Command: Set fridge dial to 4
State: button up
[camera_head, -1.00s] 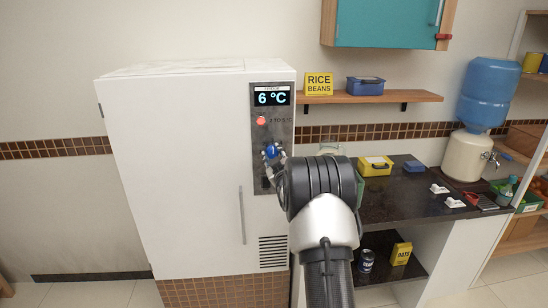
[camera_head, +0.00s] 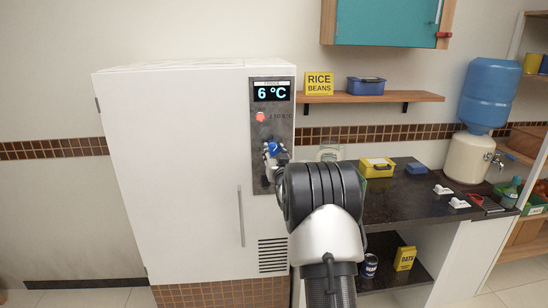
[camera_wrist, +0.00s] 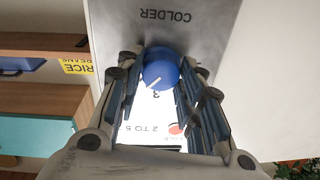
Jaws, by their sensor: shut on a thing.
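The white fridge (camera_head: 180,170) has a dark control panel (camera_head: 272,95) on its front right. A display (camera_head: 272,92) there reads 6 °C, with a red light (camera_head: 260,117) below it. The blue dial (camera_head: 273,148) is lower on the panel. In the wrist view, the blue dial (camera_wrist: 158,70) sits between the fingers of my gripper (camera_wrist: 160,80), which is shut on it. A white pointer line on the dial slants to the lower left. A numeral 3 shows upside down beside the dial; a 4 cannot be made out. "COLDER" is printed upside down above it.
To the right of the fridge is a dark counter (camera_head: 390,205) with a yellow box (camera_head: 377,168). A wooden shelf (camera_head: 420,97) holds a rice and beans box (camera_head: 319,84) and a blue box (camera_head: 366,86). The floor at left is clear.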

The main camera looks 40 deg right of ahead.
jog(key=shift+m, duration=0.4)
jog(key=o, duration=1.1)
jog(key=shift+c, duration=0.2)
jog(key=v, duration=1.2)
